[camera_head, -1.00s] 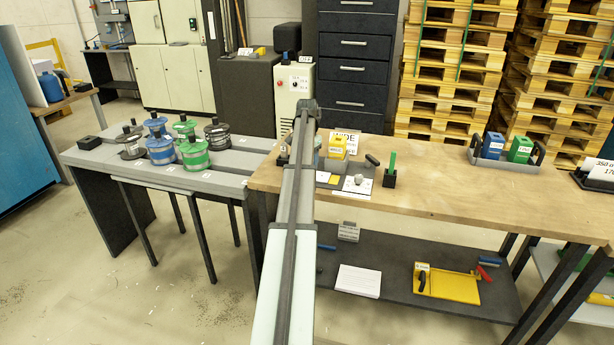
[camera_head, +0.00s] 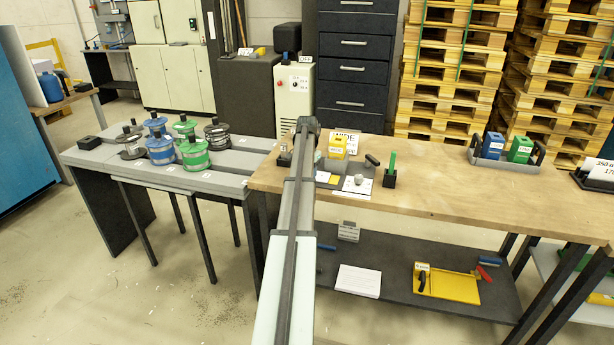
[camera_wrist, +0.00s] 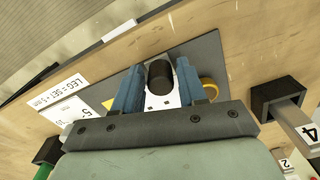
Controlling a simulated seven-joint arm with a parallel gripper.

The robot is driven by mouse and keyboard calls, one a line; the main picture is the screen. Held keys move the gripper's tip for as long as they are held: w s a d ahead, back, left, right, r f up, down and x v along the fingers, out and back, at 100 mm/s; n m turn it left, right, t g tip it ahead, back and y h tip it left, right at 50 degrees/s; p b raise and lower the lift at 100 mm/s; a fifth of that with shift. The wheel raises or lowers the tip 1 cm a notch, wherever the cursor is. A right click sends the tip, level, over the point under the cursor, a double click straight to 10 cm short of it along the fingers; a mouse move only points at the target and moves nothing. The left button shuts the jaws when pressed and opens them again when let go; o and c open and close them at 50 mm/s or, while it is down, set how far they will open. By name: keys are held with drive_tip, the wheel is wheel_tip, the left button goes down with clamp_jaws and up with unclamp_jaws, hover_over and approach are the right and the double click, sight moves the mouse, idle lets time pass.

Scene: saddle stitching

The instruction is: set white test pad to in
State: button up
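In the wrist view, my gripper (camera_wrist: 160,85) has two blue fingers, one on each side of a dark upright cylinder (camera_wrist: 159,77). The fingers look a little apart from it, so the gripper seems open. A white surface (camera_wrist: 157,101) shows under the cylinder, between the fingers; I cannot tell for certain that it is the white test pad. In the head view, a white pad with a grey knob (camera_head: 356,184) sits on the bench near my arm. My gripper is hidden behind my arm there.
A grey plate (camera_wrist: 208,58) lies under the fingers, with a yellow ring (camera_wrist: 209,88) beside the right one. A printed card (camera_wrist: 63,88) is at left. A black block (camera_wrist: 278,97) stands at right. The wooden bench (camera_head: 440,185) is clear toward the blue and green boxes' tray (camera_head: 490,160).

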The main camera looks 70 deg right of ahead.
clamp_jaws()
idle(0.3)
drive_tip(key=shift+s, duration=2.3)
drive_tip(key=shift+o, duration=1.4)
unclamp_jaws()
wheel_tip(320, 180, up, 14)
drive_tip(key=shift+w+f, duration=0.1)
